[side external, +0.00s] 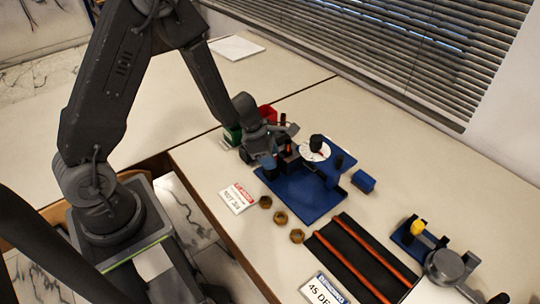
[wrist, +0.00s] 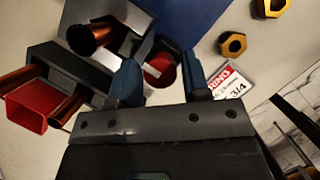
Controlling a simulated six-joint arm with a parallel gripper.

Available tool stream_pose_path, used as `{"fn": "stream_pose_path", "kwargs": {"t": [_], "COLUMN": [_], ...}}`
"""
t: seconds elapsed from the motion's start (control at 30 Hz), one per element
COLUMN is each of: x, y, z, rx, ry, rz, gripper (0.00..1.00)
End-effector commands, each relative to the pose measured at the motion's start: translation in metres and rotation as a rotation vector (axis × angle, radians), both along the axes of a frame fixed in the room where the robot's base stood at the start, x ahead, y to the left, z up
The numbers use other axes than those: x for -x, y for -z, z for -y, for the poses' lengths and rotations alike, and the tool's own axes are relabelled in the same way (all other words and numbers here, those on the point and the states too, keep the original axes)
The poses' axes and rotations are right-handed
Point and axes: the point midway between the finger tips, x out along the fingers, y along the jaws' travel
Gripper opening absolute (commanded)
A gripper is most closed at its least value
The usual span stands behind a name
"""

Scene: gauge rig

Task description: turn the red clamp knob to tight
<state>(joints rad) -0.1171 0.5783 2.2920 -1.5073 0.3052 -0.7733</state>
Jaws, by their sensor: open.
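The red clamp knob (wrist: 158,69) shows in the wrist view as a dark red round piece beside the blue base plate (wrist: 192,18). My gripper (wrist: 160,60) is open, with one blue finger to the left of the knob and one to its right. I cannot tell whether either finger touches it. In the side view my gripper (side external: 268,162) is low over the left part of the blue base plate (side external: 300,205), and I cannot make out the knob there.
A white dial (side external: 314,150) with a black knob stands on the plate. Several brass nuts (side external: 281,217) and a red-headed card (side external: 237,198) lie in front. Copper-coloured tubes (wrist: 70,108) and a red piece (wrist: 28,108) crowd the wrist view's left. A blue block (side external: 363,181) sits right.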

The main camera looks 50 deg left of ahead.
Motion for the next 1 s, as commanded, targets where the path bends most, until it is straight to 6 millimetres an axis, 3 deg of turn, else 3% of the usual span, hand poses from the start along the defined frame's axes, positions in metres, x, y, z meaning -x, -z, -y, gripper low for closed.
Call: {"fn": "stream_pose_path", "kwargs": {"t": [0.13, 0.47, 0.77, 1.0], "x": [0.0, 0.0001, 0.0, -0.0005], "y": [-0.0001, -0.0003, -0.0003, 0.0], "z": [0.0, -0.0001, -0.0006, -0.0017], "rx": [0.0, 0.0, 0.001, 0.0], "ry": [0.0, 0.0, 0.038, 0.174], "rz": [0.0, 0.0, 0.0, 0.0], "gripper": [0.41, 0.1, 0.1, 0.1]}}
